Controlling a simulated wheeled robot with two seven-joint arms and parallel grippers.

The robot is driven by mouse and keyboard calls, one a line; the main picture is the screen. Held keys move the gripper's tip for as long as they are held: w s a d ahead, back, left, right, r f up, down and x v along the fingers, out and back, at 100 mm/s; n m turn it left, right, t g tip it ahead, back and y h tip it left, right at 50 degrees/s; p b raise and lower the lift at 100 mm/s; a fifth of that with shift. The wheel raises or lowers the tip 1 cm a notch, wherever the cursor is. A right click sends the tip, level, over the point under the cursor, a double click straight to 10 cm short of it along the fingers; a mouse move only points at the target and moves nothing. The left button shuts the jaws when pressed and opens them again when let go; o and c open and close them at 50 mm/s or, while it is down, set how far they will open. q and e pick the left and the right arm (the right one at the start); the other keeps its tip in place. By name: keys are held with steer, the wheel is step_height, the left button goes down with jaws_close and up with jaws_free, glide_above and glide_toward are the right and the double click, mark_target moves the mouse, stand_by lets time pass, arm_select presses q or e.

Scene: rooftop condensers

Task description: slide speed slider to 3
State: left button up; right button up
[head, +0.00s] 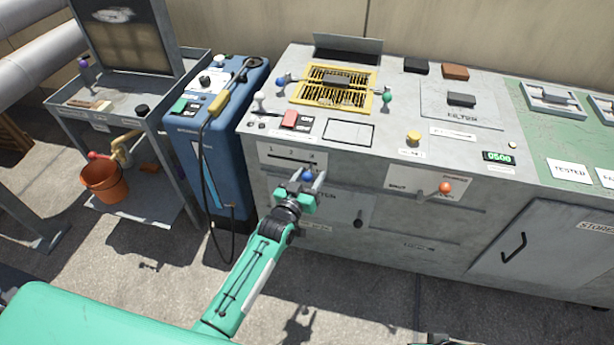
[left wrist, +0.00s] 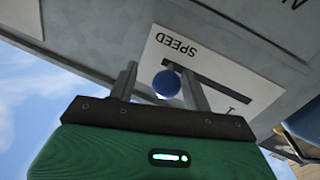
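The speed slider's white panel (head: 290,158) is on the left of the grey console's front, with a dark slot and the marks 1, 2 and 3. Its blue knob (head: 308,175) shows near the slot's right end, by the 3. My left gripper (head: 311,181) is at the knob, its fingers apart. In the left wrist view the panel (left wrist: 216,72) appears upside down, and the blue knob (left wrist: 166,84) is between the fingers, with a gap to the left finger and overlapping the right one in view. Contact cannot be told.
An orange-red knob (head: 445,187) sits on a second front panel to the right. A blue machine (head: 215,140) with a hanging cable stands left of the console. A grey cart (head: 125,105) with an orange bucket (head: 104,182) is farther left. Floor before the console is clear.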

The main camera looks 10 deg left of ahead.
arm_select(q)
steer(key=shift+s+a, duration=0.1)
steer(key=shift+a, duration=0.05)
steer(key=shift+s, duration=0.25)
steer(key=p+v, duration=0.1)
steer(key=v, duration=1.2)
arm_select(e)
steer(key=shift+x, duration=1.15)
steer(key=shift+s, duration=0.25)
